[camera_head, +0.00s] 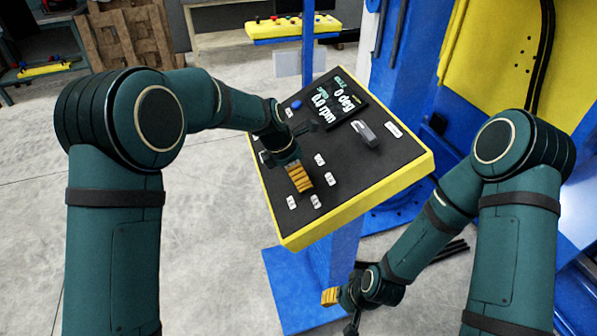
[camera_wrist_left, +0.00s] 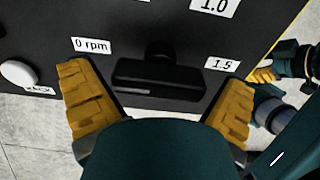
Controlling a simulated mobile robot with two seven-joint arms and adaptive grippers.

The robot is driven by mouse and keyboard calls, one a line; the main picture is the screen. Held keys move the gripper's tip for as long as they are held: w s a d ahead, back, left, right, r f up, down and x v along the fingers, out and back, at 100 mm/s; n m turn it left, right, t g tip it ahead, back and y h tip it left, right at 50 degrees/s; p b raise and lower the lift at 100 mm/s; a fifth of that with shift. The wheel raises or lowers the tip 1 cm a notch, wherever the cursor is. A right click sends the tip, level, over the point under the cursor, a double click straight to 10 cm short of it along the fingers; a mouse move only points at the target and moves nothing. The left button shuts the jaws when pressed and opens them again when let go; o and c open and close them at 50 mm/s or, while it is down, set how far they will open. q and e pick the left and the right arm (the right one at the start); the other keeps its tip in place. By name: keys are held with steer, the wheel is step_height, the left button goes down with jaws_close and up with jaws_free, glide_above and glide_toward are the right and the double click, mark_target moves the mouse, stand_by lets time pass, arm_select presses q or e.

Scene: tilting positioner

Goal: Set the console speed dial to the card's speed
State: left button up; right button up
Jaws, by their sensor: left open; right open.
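The speed dial (camera_wrist_left: 158,80) is a black knob with a bar-shaped grip on the console (camera_head: 410,172). In the left wrist view, labels "0 rpm" (camera_wrist_left: 91,45), "1.0" (camera_wrist_left: 214,7) and "1.5" (camera_wrist_left: 222,64) stand around it. A faint grey mark shows on the bar's left half. My left gripper (camera_head: 299,178) is over the console; in the wrist view its yellow fingers are open, one on each side of the dial. Contact cannot be told. My right gripper (camera_head: 341,308) is open and empty, low beside the console's stand. I cannot pick out the speed card.
A black display (camera_head: 335,108) with upside-down "0 deg" and rpm text is on the console, near a grey block (camera_head: 367,133) and a blue button (camera_head: 296,105). A white round knob (camera_wrist_left: 18,73) is left of the dial in the wrist view. Blue and yellow machinery (camera_head: 490,60) stands behind.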

arm_select(q)
steer(key=c, duration=0.9)
